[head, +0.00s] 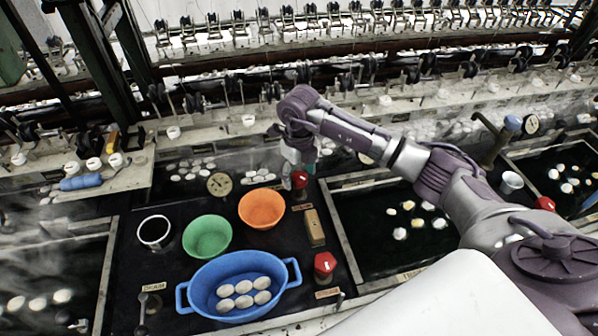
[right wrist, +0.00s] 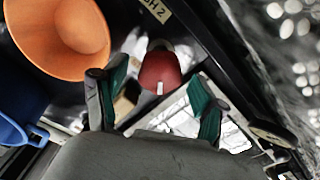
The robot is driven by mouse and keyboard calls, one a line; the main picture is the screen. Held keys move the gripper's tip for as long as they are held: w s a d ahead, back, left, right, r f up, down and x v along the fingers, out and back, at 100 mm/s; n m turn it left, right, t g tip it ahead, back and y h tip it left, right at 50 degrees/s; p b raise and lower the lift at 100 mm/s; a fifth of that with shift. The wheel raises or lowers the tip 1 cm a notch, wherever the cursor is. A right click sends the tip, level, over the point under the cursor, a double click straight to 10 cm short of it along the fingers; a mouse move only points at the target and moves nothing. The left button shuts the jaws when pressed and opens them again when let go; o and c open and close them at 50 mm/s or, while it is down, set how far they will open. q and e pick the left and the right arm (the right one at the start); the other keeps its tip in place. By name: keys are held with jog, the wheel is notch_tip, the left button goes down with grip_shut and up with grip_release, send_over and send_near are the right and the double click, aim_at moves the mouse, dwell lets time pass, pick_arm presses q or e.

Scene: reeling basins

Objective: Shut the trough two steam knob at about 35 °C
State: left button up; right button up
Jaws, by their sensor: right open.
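A red knob (head: 299,180) sits at the back of the dark panel, to the right of the orange bowl, with a small label in front of it. My right gripper (head: 298,160) is just above it, and its fingers partly hide in the head view. In the right wrist view, my right gripper (right wrist: 155,105) is open, with a red knob (right wrist: 160,68) between and just beyond its fingertips. The knob has a white mark. A label (right wrist: 155,10) beside it ends in "H 2". A round dial (head: 220,184) stands left of the knob; its reading is illegible. My left gripper is not in view.
An orange bowl (head: 262,208), a green bowl (head: 207,237), a white-rimmed cup (head: 154,231), a tan block (head: 313,228) and a second red knob (head: 325,263) share the panel. A blue basin (head: 203,300) holds several cocoons. A dark water trough (head: 360,215) lies to the right.

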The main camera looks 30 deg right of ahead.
jog(key=shift+f, duration=0.15)
jog(key=c, duration=1.1)
jog(key=shift+c, duration=0.2)
jog(key=shift+m, duration=0.3)
jog(key=m+b, duration=0.1)
jog(key=m, duration=0.6)
jog(key=shift+m, duration=0.5)
